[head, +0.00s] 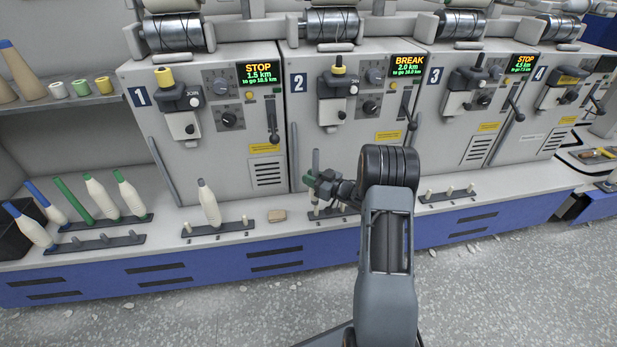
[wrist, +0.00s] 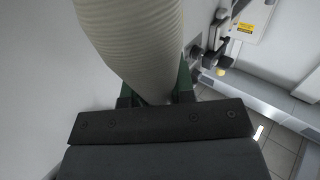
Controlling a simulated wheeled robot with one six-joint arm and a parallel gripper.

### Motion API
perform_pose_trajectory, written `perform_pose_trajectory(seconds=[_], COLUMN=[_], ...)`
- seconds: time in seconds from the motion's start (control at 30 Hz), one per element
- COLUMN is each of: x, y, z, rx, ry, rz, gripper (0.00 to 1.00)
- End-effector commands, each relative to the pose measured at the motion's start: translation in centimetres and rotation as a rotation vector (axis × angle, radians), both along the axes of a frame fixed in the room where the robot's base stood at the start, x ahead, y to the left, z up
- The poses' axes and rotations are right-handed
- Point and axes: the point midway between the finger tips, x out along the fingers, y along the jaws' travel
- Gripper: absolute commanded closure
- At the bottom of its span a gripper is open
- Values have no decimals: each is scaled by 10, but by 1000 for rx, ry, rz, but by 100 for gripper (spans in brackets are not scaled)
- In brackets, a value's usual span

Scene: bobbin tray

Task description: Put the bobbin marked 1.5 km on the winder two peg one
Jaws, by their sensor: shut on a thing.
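My gripper (head: 322,183) is at the front of winder two (head: 345,110), just above its peg rail (head: 335,212). It is shut on a cream, ribbed bobbin (wrist: 133,40), which fills the upper middle of the wrist view between the green fingers. No marking on the bobbin is readable. My arm hides part of the peg rail, so whether the bobbin touches a peg cannot be told. Winder one's display (head: 259,73) reads 1.5 km; winder two's reads 2.0 km.
A cream bobbin with a grey tip (head: 209,204) stands on winder one's peg rail (head: 235,228). Several bobbins and a green tube (head: 73,198) stand at the left. Winder three's rail (head: 450,194) has no bobbins.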

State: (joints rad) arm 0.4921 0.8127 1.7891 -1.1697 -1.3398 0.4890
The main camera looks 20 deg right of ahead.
Motion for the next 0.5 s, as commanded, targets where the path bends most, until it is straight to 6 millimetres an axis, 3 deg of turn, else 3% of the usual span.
perform_pose_trajectory(seconds=[0.5], x=[0], y=[-2], z=[-47], rx=[0], ry=[-2], rz=[-5], gripper=[100])
